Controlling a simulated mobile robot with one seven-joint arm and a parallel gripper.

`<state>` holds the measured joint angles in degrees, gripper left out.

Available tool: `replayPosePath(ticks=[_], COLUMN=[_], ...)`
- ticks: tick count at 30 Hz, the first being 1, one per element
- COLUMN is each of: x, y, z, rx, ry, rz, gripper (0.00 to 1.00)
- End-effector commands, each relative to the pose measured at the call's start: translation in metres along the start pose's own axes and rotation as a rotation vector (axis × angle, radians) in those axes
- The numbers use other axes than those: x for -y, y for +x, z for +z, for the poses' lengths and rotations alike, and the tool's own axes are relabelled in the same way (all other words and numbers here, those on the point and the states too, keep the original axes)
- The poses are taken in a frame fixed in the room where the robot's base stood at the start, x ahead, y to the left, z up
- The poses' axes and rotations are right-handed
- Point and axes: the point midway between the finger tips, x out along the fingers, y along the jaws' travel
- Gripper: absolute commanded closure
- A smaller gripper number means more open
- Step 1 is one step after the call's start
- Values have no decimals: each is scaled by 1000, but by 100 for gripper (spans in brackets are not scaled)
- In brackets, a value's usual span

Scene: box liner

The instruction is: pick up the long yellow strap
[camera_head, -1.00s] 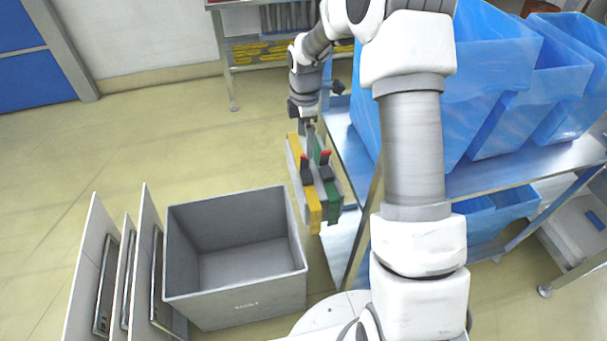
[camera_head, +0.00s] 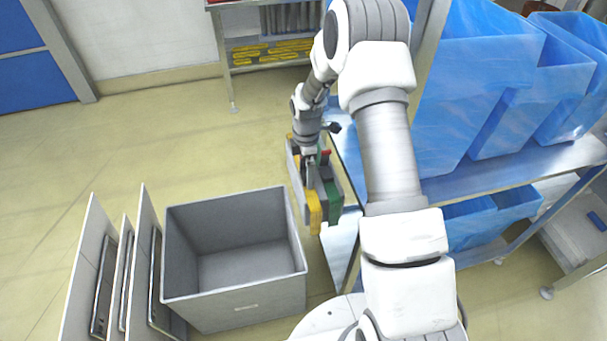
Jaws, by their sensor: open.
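My gripper (camera_head: 311,184) points down over a narrow holder left of the blue-box rack and just behind the grey box. In the holder stand a long yellow piece (camera_head: 314,214) on the left and a green piece (camera_head: 332,203) on the right. The yellow piece's near end shows; its middle is hidden by my gripper and wrist. My gripper is open, its fingers at the holder's top; whether they touch the yellow piece cannot be told. Other yellow zigzag pieces (camera_head: 272,52) lie on a far shelf.
An empty grey box (camera_head: 235,304) stands in front of the holder. Upright panels (camera_head: 95,262) stand left of it. Blue boxes (camera_head: 480,85) fill the metal rack (camera_head: 450,187) on the right. The floor behind the grey box is clear.

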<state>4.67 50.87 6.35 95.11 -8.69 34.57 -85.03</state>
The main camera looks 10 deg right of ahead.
Motion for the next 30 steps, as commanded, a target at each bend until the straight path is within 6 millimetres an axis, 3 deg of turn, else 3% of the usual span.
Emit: replayPosePath(ticks=[5,21,30], x=[0,0,-1], y=[-1,-1,-2], z=[0,0,0], rx=[0,0,0], ry=[0,1,1], rz=[1,1,2], gripper=[4,100,100])
